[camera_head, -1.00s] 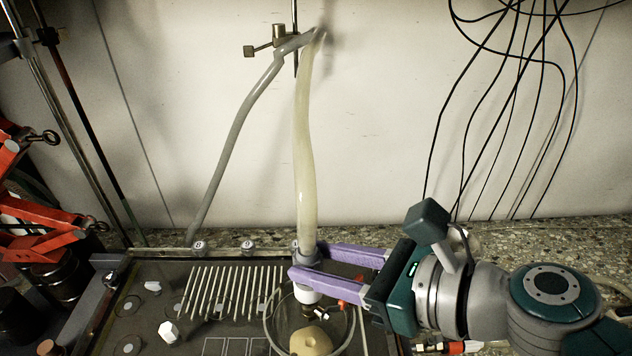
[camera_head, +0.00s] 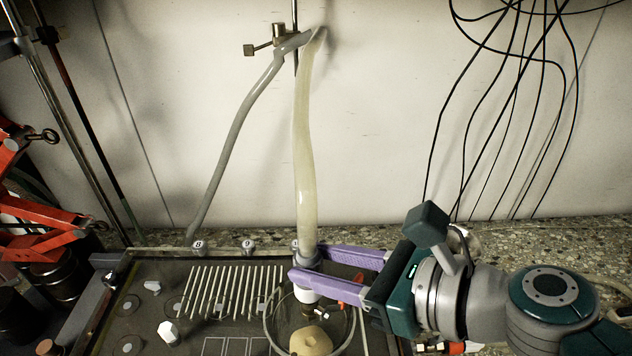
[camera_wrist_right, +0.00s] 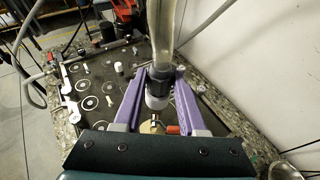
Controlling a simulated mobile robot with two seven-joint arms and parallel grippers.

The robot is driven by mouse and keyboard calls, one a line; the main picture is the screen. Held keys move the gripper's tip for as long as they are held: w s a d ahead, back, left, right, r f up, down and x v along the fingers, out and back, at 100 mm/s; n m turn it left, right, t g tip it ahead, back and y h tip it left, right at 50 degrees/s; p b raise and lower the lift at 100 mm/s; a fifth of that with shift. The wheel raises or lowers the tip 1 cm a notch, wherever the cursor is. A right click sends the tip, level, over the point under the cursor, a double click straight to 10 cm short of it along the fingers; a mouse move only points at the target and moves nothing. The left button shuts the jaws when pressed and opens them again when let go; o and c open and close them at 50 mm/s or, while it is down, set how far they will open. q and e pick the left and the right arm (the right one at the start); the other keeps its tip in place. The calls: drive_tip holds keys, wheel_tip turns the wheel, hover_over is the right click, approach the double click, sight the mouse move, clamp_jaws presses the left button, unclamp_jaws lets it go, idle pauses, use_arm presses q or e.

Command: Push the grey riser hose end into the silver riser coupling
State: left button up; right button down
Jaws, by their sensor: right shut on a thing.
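A thick pale, translucent hose (camera_head: 306,160) hangs nearly upright from the clamp at the back wall. Its lower end meets a grey sleeve (camera_wrist_right: 160,73) in the right wrist view, with a white collar (camera_wrist_right: 158,92) directly below. My right gripper (camera_head: 306,262) is shut around this lower end, one purple finger on each side. A small metal fitting (camera_head: 308,309) shows beneath the collar. I cannot tell a separate silver coupling here, nor whether the parts are fully seated, as the fingers hide the joint. My left gripper is not in view.
A glass bowl (camera_head: 269,322) with a tan lump stands just below the fitting. A thin grey hose (camera_head: 236,125) runs from the clamp (camera_head: 279,33) down left. White rods (camera_head: 232,290) lie left. Black cables hang on the right wall. A red jack (camera_head: 40,240) stands far left.

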idle(0.3)
drive_tip(key=shift+f, duration=0.25)
idle(0.7)
idle(0.3)
drive_tip(key=shift+c, duration=2)
unclamp_jaws()
drive_tip(key=shift+p+v, duration=0.65)
drive_tip(key=shift+v, duration=0.25)
drive_tip(key=shift+p+v, duration=1.3)
drive_tip(key=shift+v, duration=0.8)
drive_tip(key=shift+f, duration=0.1)
